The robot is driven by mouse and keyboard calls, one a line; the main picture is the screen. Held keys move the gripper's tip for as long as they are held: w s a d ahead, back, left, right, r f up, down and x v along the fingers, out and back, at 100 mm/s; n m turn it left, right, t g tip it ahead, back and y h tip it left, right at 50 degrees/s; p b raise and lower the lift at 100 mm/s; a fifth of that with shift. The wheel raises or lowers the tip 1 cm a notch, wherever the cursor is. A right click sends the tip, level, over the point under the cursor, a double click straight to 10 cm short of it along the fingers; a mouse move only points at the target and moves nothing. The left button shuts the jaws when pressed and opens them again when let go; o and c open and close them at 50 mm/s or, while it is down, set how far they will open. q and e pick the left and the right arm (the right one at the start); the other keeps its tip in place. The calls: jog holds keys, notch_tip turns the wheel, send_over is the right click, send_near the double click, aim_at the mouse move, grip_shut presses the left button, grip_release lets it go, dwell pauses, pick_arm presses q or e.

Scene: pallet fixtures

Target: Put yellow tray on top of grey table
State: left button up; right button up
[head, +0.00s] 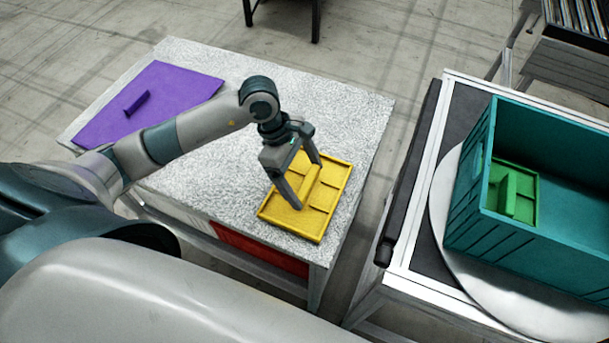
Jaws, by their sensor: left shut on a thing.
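The yellow tray (327,206) is a flat, shallow tray with raised edges and a ridge across its middle. It is at the front right part of the speckled grey table (355,110), and appears to lie flat on its top; a small gap below it cannot be ruled out. My left gripper (306,191) reaches down from above, with its fingers shut on the tray's middle ridge. The fingers hide part of the ridge. My right gripper is not in view.
A purple panel (180,88) with a handle lies at the table's left. To the right, a separate stand (425,245) carries a round grey plate (445,235) and a teal crate (490,238) with a green tray (522,192) inside. A gap separates table and stand.

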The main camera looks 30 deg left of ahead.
pick_arm(q)
jog(key=o, duration=1.1)
